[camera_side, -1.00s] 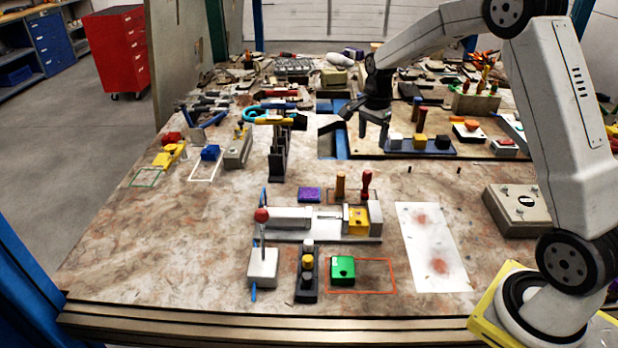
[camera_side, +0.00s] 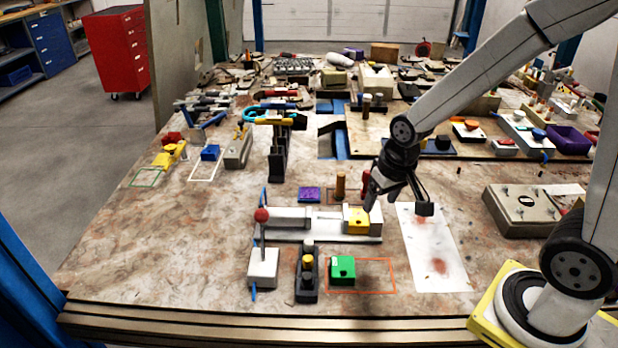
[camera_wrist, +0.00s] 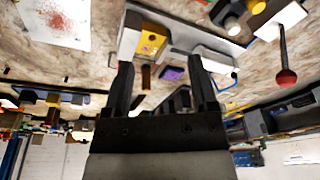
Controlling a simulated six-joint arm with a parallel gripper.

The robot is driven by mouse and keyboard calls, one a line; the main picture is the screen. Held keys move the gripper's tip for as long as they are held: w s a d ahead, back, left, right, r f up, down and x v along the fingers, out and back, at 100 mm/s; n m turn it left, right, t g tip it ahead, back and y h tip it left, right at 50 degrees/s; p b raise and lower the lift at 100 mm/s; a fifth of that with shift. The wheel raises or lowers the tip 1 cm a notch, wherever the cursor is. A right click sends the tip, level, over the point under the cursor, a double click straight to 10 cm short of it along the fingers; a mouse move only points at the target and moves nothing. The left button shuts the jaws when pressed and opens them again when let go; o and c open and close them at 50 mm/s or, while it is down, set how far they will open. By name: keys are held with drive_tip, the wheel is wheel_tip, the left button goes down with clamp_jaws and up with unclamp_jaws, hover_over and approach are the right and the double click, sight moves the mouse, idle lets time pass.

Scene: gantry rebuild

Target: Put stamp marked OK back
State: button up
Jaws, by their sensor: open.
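My gripper (camera_side: 400,208) is open and empty, above the work area between the yellow block and the white sheet; its fingers also show apart in the wrist view (camera_wrist: 160,64). A brown-handled stamp (camera_side: 340,187) stands upright behind the yellow block, and shows between my fingers in the wrist view (camera_wrist: 146,77). A red-handled thing (camera_side: 365,182) stands to its right, partly hidden by my gripper. I cannot read an OK mark on either. A purple pad (camera_side: 309,194) lies left of the brown handle. A white sheet (camera_side: 432,250) with red smudges lies on the right.
A fixture with a yellow block (camera_side: 356,221) stands in front of the handles. A red-ball lever (camera_side: 261,215), a green block (camera_side: 343,268) and an orange outline (camera_side: 392,276) are nearer the front edge. A grey box (camera_side: 520,208) stands right of the sheet.

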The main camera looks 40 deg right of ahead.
drive_tip(key=s+n, duration=0.1)
drive_tip(key=s+a+n, duration=0.1)
drive_tip(key=s+f, duration=0.1)
drive_tip(key=s, duration=0.1)
drive_tip(key=shift+a+n, duration=0.4)
drive_tip(key=shift+w, duration=0.1)
drive_tip(key=shift+c, duration=0.2)
